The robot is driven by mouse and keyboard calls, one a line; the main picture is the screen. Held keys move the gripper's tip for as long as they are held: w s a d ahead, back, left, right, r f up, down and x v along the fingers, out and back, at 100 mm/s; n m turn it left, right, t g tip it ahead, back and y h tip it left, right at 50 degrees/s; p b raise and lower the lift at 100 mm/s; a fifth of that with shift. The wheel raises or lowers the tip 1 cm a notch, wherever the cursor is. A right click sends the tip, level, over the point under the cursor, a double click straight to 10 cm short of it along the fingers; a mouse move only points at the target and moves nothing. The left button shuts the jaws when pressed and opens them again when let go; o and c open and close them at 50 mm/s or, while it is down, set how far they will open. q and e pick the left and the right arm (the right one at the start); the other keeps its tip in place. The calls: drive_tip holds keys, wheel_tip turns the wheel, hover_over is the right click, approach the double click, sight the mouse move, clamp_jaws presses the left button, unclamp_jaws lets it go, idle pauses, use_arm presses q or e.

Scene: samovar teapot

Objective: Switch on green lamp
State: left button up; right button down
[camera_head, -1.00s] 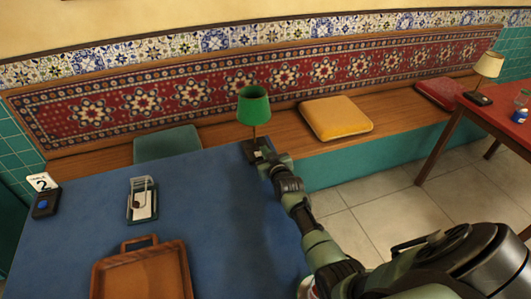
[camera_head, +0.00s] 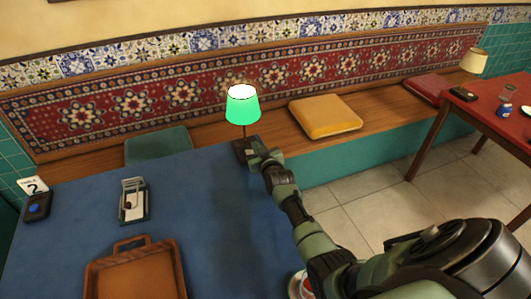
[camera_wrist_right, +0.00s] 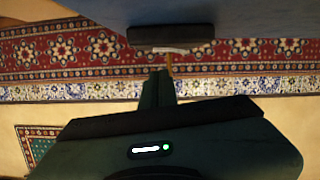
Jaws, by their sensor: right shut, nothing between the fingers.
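The green lamp (camera_head: 243,106) stands upright at the far right corner of the blue table (camera_head: 190,200). Its shade glows bright green and its top opening is bright white, so it is lit. Its dark base (camera_head: 240,150) rests on the table. My right gripper (camera_head: 254,154) is shut and empty, right at the lamp base; I cannot tell whether it touches it. In the right wrist view, the shut fingers (camera_wrist_right: 158,84) point toward the dark lamp base (camera_wrist_right: 170,35). My left gripper is not in view.
On the blue table are a wooden tray (camera_head: 135,270), a small holder (camera_head: 133,201) and a number 2 sign (camera_head: 34,186). A bench with a yellow cushion (camera_head: 325,116) runs behind. A red table (camera_head: 478,112) with another lamp (camera_head: 474,61) stands at right.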

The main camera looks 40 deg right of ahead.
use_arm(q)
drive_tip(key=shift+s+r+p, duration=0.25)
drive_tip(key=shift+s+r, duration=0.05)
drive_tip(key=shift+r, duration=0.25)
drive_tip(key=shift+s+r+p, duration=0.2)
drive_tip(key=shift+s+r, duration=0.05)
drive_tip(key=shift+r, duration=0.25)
use_arm(e)
drive_tip(key=d+r+v, duration=0.1)
drive_tip(key=r+v, duration=0.1)
drive_tip(key=v, duration=0.9)
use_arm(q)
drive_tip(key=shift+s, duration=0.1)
